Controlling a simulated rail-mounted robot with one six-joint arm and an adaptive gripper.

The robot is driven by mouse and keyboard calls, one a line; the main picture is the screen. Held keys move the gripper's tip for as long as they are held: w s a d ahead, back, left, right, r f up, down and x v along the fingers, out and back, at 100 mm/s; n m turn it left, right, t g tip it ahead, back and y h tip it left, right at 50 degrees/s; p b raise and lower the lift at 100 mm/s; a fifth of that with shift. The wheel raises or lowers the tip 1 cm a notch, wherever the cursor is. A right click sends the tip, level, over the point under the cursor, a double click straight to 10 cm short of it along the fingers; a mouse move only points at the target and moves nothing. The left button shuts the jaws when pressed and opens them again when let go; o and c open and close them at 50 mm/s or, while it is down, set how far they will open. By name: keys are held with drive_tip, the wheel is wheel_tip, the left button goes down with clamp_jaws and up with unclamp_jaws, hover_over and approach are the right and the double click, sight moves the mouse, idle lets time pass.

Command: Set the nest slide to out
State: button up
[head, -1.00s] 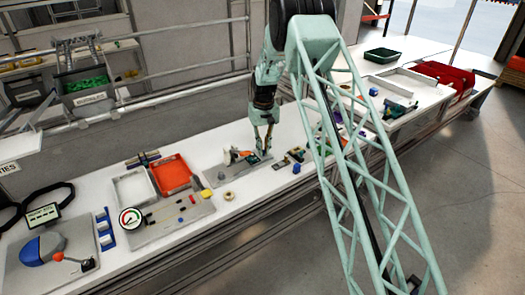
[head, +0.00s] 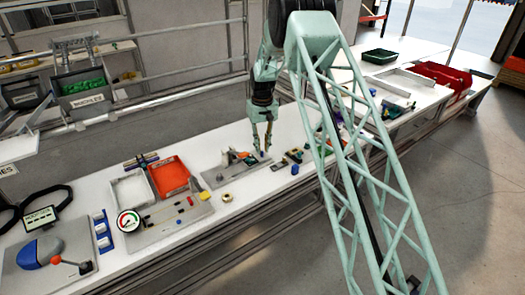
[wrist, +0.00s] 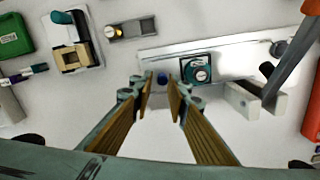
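The nest fixture is a light metal plate (wrist: 232,58) on the white bench; it also shows in the head view (head: 217,178). A dark square nest (wrist: 198,70) with a round teal part in it sits at its near edge in the wrist view. A small blue knob (wrist: 162,78) stands left of the nest, and I take it for the slide's knob. My gripper (wrist: 159,84) is open, pointing down, with its fingertips on either side of the knob. Contact with the knob cannot be told. In the head view my gripper (head: 262,151) is over the fixture's right end.
A lever arm (wrist: 292,60) and a white block (wrist: 242,99) stand right of the nest. A holder with a tan block (wrist: 73,57) and a green case (wrist: 14,36) lie left. An orange tray (head: 170,175) and a gauge (head: 128,222) are farther left on the bench.

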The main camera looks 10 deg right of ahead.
wheel_tip(320, 180, up, 10)
idle(0.6)
drive_tip(key=s+r+t, duration=0.1)
drive_tip(key=s+r, duration=0.5)
drive_tip(key=r, duration=0.3)
drive_tip(key=s+r, duration=0.6)
drive_tip(key=r, duration=0.3)
drive_tip(key=s+r+t, duration=0.1)
drive_tip(key=s+r, duration=1.3)
drive_tip(key=s, duration=0.5)
drive_tip(key=s+r+t, duration=0.1)
drive_tip(key=s+r, duration=0.1)
drive_tip(key=s, duration=0.9)
drive_tip(key=s+r, duration=0.3)
drive_tip(key=s, duration=0.7)
drive_tip(key=s+f, duration=0.2)
drive_tip(key=s, duration=0.7)
drive_tip(key=s+f+m+t+b, duration=0.1)
drive_tip(key=s+f, duration=0.2)
drive_tip(key=s, duration=0.6)
drive_tip(key=shift+a, duration=0.25)
drive_tip(key=shift+o, duration=0.7)
drive_tip(key=shift+r, duration=0.1)
